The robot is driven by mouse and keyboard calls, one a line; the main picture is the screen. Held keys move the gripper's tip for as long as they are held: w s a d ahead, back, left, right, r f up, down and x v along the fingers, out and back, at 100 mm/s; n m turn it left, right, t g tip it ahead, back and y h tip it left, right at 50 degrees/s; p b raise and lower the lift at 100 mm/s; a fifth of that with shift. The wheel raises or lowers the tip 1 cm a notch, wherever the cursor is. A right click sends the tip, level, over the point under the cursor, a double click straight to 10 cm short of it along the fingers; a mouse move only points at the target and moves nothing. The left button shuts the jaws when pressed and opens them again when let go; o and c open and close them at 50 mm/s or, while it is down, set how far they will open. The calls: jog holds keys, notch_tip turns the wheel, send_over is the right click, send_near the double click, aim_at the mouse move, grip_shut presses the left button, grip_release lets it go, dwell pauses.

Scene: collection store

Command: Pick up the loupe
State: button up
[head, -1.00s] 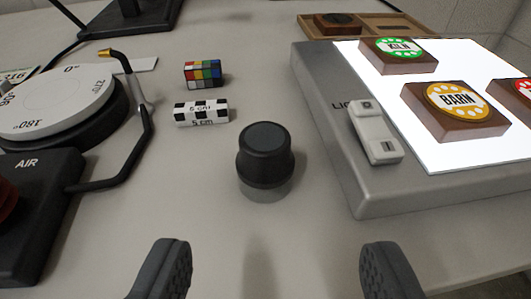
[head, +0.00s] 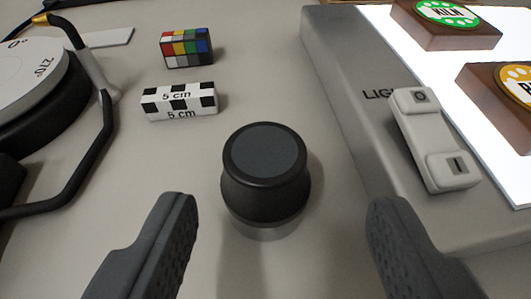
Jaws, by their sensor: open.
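The loupe (head: 265,177) is a short black cylinder with a flared body, a flat dark top and a clear or grey base. It stands upright on the grey table in the middle of the head view. My gripper (head: 283,222) is open, with one dark ridged finger at the lower left and one at the lower right. The loupe shows between and slightly beyond the fingertips. Neither finger appears to touch it.
A light box (head: 345,75) with a white switch (head: 435,138) and labelled brown blocks lies close on the right. A 5 cm scale bar (head: 179,101) and a colour cube (head: 186,48) lie behind left. A turntable (head: 35,85) with a bent black arm stands at left.

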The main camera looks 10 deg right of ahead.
aim_at(264, 188)
jog(key=shift+w, duration=0.55)
jog(key=shift+a+r+x, duration=0.1)
jog(key=shift+a+x, duration=0.05)
jog(key=shift+x, duration=0.85)
jog(key=shift+a+r+x, duration=0.1)
jog(key=shift+a+x, duration=0.05)
jog(key=shift+x, duration=0.9)
jog(key=shift+w, duration=0.1)
jog(key=c, duration=1)
